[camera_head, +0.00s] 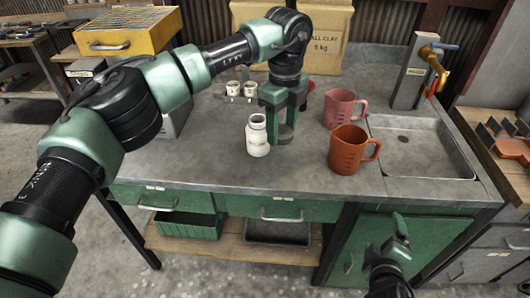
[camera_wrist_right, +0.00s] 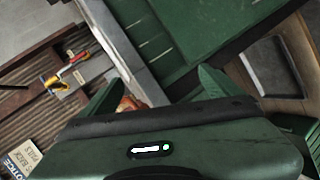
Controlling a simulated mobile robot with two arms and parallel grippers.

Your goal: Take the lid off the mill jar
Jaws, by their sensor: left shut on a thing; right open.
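The white mill jar (camera_head: 258,137) stands upright on the grey workbench in the head view, its narrower pale neck facing up. My left gripper (camera_head: 284,136) is low over the bench, just right of the jar. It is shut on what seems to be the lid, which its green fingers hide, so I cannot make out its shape. My right gripper (camera_head: 400,230) is in front of the bench, low and away from the jar. In the right wrist view its fingers (camera_wrist_right: 160,92) are spread apart with nothing held between them.
An orange jug (camera_head: 347,150) and a pink jug (camera_head: 340,109) stand right of my left gripper. A sink (camera_head: 420,155) with a tap lies further right. Small white cups (camera_head: 233,88) stand behind the jar. The bench front left of the jar is clear.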

